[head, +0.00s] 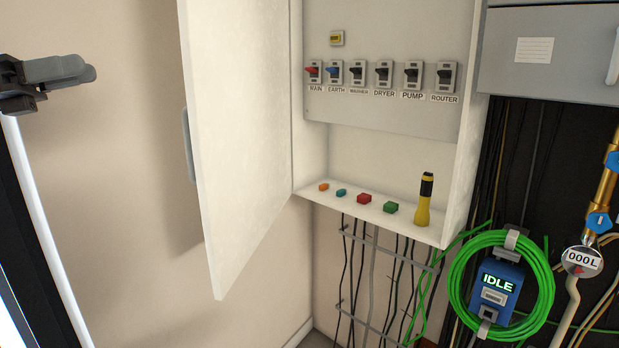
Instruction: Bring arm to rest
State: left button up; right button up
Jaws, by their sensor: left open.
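My left gripper (92,73) is at the upper left, in front of the beige wall. It is open and holds nothing that I can see. It is well to the left of the open cabinet door (240,140) and touches nothing. My right gripper is not in view.
An open white cabinet holds a row of labelled switches (383,75). Its shelf (310,193) carries small coloured blocks (364,198) and a yellow-black flashlight (424,202). At right are a coiled green hose (461,285), a blue IDLE device (497,285) and a gauge (582,261) on a brass pipe.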

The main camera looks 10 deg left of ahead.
pick_arm(q)
jog(key=w+d+f+n+t+y, duration=0.25)
jog(key=f+n, duration=0.45)
jog(key=f, duration=0.5)
jog(key=w+d+f+n+t+y, duration=0.1)
jog(key=w+f+n+t, duration=0.2)
jog(key=f+n, duration=0.65)
jog(key=s+f+n+y, duration=0.4)
jog(key=f+n, duration=0.1)
jog(key=f, duration=0.7)
jog(key=s+f+n+y, duration=0.3)
jog(key=f+n, duration=0.1)
jog(key=f, duration=0.8)
jog(key=s+d+f+n+g+y, duration=0.2)
jog(key=s+f+n+g+y, duration=0.45)
jog(key=s+f, duration=1.25)
jog(key=s+d+r+n+t+h+p, duration=0.1)
jog(key=s+d+n+h, duration=0.1)
jog(key=d+n, duration=0.8)
jog(key=d, duration=0.6)
jog(key=shift+s+d+r+n+h+p, duration=0.2)
jog(key=shift+s+d+n+h+p, duration=0.1)
jog(key=shift+p, duration=0.1)
